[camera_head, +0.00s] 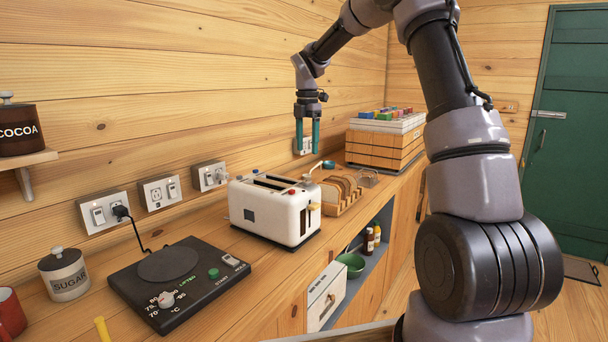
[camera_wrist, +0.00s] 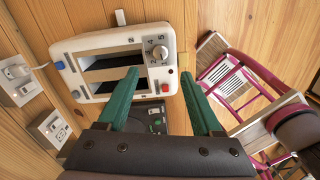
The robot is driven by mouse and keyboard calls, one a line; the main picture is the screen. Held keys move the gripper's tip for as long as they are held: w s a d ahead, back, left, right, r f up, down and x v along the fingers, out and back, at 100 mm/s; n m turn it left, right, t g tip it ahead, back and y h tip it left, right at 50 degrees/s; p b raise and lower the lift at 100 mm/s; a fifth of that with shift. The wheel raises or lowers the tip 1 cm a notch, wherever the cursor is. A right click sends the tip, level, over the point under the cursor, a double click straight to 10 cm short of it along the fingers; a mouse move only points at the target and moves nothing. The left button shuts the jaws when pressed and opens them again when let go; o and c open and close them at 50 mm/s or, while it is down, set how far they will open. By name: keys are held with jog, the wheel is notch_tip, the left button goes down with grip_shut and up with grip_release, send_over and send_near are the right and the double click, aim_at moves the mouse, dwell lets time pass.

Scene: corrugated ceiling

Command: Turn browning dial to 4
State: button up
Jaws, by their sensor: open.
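The white toaster (camera_head: 268,222) stands on the wooden counter, with two long slots on top. It also shows in the wrist view (camera_wrist: 95,88). There the browning dial (camera_wrist: 160,53) is a small pale round knob on a grey panel with printed numbers, near the toaster's upper right corner. Which number it points to is too small to tell. In the head view I cannot make out the dial. My gripper (camera_head: 307,136) has teal fingers pointing down, above and beyond the toaster's far end. In the wrist view my gripper (camera_wrist: 162,74) is open and empty, apart from the dial.
A bread rack (camera_head: 341,194) stands close behind the toaster, and a wooden crate (camera_head: 384,147) farther back. A black hotplate (camera_head: 180,284) and sugar jar (camera_head: 65,273) are in front. Wall sockets (camera_head: 160,191) line the left. A pink-and-wood chair (camera_wrist: 235,80) shows in the wrist view.

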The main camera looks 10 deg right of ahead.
aim_at(307, 183)
notch_tip(307, 183, down, 10)
jog(key=shift+f, duration=0.25)
dwell(0.3)
grip_shut()
